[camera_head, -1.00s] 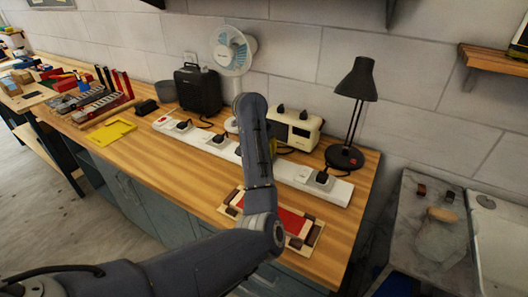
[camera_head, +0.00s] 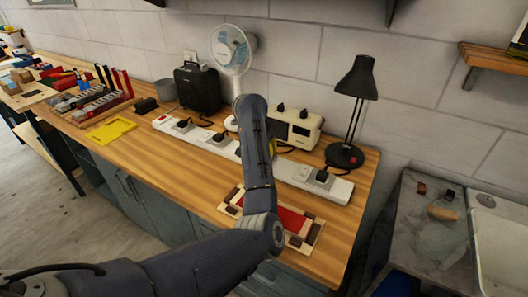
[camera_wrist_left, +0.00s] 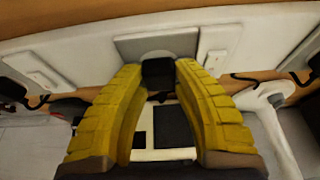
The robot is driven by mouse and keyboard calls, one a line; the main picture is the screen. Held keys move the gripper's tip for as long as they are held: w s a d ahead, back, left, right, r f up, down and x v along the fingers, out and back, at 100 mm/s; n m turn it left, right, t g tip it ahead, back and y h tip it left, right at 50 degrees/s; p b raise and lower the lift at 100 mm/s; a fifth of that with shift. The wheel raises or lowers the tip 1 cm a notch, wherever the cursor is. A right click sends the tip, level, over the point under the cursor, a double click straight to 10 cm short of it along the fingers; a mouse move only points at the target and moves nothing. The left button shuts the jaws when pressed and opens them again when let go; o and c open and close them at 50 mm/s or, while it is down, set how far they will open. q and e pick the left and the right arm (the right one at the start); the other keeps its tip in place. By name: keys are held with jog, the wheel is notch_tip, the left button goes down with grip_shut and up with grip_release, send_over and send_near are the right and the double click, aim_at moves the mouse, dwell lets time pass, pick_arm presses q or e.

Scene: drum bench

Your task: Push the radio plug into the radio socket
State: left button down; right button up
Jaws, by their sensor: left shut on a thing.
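The black radio plug (camera_wrist_left: 158,74) sits between the yellow fingertips of my left gripper (camera_wrist_left: 158,68), which is shut on it. In the left wrist view the plug is in front of a grey socket plate (camera_wrist_left: 127,45) on the white power strip (camera_wrist_left: 75,40). I cannot tell whether the plug touches the socket or is in it. In the head view my left arm hides most of the gripper and part of the power strip (camera_head: 285,168). The cream radio (camera_head: 296,128) stands behind the strip. My right gripper is not in view.
Other black plugs sit in the strip, one on the right (camera_head: 322,177) and two on the left. A fan (camera_head: 232,50), a black appliance (camera_head: 198,90) and a desk lamp (camera_head: 357,80) stand behind it. A red-centred board (camera_head: 292,221) lies in front. Bare wood lies front left.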

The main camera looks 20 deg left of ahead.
pick_arm(q)
jog(key=shift+f, duration=0.2)
jog(key=c, duration=1)
grip_release()
jog(key=shift+r, duration=0.1)
jog(key=shift+v, duration=3.7)
jog(key=shift+d, duration=0.1)
jog(key=shift+c, duration=0.5)
jog(key=shift+d, duration=0.1)
grip_shut()
